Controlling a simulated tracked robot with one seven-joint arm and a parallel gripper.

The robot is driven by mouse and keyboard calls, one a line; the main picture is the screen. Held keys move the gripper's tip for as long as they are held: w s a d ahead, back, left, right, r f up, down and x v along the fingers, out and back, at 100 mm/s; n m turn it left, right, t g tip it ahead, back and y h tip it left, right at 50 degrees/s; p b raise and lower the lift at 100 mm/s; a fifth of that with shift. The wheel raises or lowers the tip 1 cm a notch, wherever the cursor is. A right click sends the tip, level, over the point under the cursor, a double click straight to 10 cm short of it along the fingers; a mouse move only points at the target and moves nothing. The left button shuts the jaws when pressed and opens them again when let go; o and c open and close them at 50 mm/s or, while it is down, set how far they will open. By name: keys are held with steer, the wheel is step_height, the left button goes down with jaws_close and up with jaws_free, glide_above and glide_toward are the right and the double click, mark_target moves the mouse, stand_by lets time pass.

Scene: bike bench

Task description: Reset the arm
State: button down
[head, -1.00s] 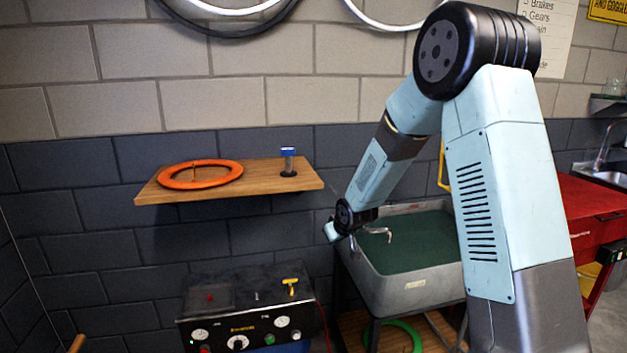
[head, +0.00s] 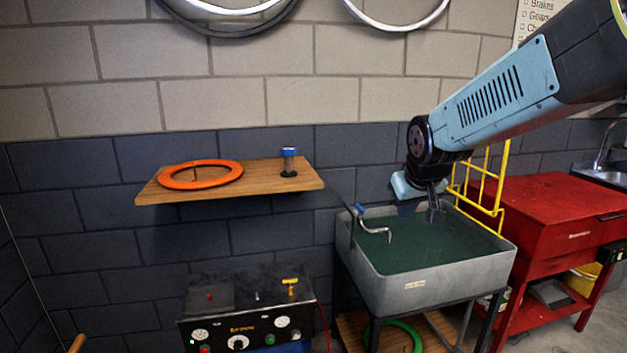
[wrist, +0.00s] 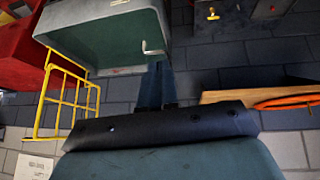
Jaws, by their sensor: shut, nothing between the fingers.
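My arm reaches in from the upper right in the head view and bends down at a dark joint. My gripper (head: 435,214) points down above the green-floored grey basin (head: 445,291), and its fingers are together with nothing seen between them. In the wrist view my gripper (wrist: 156,84) shows as a narrow dark shape, with the basin (wrist: 100,66) beyond it. A silver bent crank (head: 376,230) with a blue end stands at the basin's left side, apart from my gripper.
A yellow wire rack (head: 480,195) stands behind the basin, close to my wrist. A red cabinet (head: 560,215) is at right. A wooden shelf (head: 250,182) holds an orange ring (head: 202,184) and a blue-topped post (head: 289,162). A black control box (head: 248,310) sits lower left.

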steer(key=s+d+r+m, duration=0.1)
steer(key=s+d, duration=0.1)
steer(key=s, duration=0.7)
steer(key=s+d+r+m+g, duration=0.1)
steer(key=s+r, duration=0.1)
steer(key=s, duration=0.7)
steer(key=shift+s+d, duration=0.35)
steer(key=shift+d, duration=0.05)
steer(key=c, duration=1.8)
jaws_free()
steer(key=shift+r, duration=0.1)
